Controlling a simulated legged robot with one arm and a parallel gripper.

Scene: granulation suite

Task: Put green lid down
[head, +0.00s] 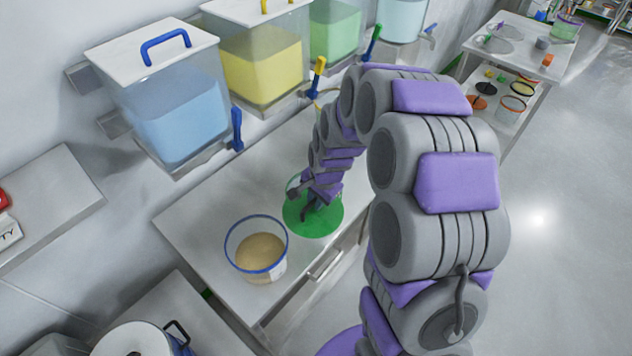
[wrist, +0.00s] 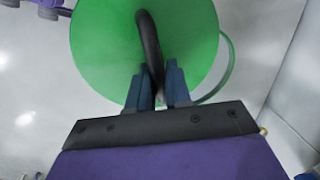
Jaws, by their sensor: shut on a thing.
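The green lid (head: 322,222) is a flat round disc over the white table, right of the blue-rimmed tub in the head view. It fills the top of the wrist view (wrist: 100,48) and has a dark curved handle (wrist: 148,35). My gripper (wrist: 162,75) is shut on this handle. In the head view my gripper (head: 311,202) is over the lid and hides part of it. A clear vessel with a green rim (wrist: 228,72) shows partly past the lid's edge; the lid covers most of it. I cannot tell whether the lid touches the vessel or the table.
A clear blue-rimmed tub (head: 256,248) of tan powder stands on the white table (head: 205,222). Dispensers with blue (head: 180,125), yellow (head: 265,68) and green (head: 333,30) contents hang behind, their tap handles jutting forward. The table's left part is clear.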

